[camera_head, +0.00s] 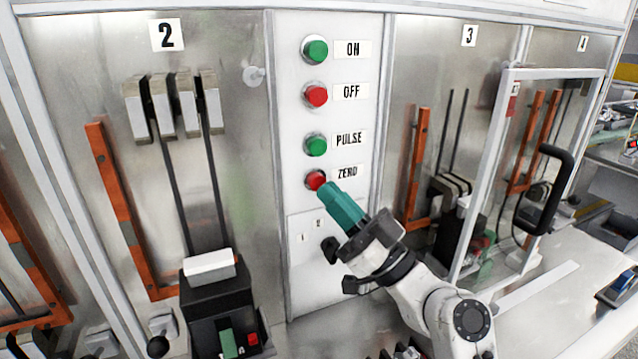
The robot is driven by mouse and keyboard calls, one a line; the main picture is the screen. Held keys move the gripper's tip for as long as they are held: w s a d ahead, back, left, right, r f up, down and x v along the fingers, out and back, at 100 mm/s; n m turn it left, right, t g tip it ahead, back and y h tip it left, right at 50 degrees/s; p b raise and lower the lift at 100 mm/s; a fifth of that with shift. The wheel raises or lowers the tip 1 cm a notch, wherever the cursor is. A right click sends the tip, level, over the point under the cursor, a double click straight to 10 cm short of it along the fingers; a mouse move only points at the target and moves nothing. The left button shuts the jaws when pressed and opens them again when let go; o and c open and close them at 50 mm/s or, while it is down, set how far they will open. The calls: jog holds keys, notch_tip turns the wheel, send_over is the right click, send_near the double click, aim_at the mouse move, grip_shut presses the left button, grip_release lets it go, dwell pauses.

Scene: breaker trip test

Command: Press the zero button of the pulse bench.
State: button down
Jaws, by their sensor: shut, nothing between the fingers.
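The zero button (314,180) is a red round button, lowest in the column on the white panel, with the label ZERO (347,173) to its right. My gripper (324,188) is shut and empty, its teal fingers pointing up and left at the button. The fingertips overlap the button's lower right edge in the picture. I cannot tell whether they touch it or stop just short. Part of the button's lower right is hidden by the tips.
Above are the green PULSE button (316,145), red OFF button (316,96) and green ON button (316,49). Bay 2 with a black breaker (218,305) stands left. A framed clear door (512,170) with a black handle (545,190) stands right of my arm.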

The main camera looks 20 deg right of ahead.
jog(key=shift+w+f+b, duration=0.1)
jog(key=shift+w+b, duration=0.1)
jog(key=shift+b, duration=0.15)
jog(key=shift+w, duration=0.2)
jog(key=shift+w+b, duration=0.5)
jog(key=shift+b, duration=0.05)
dwell(0.8)
dwell(0.3)
jog(key=shift+s, duration=0.9)
jog(key=s+b, duration=0.1)
jog(key=s, duration=0.4)
dwell(0.9)
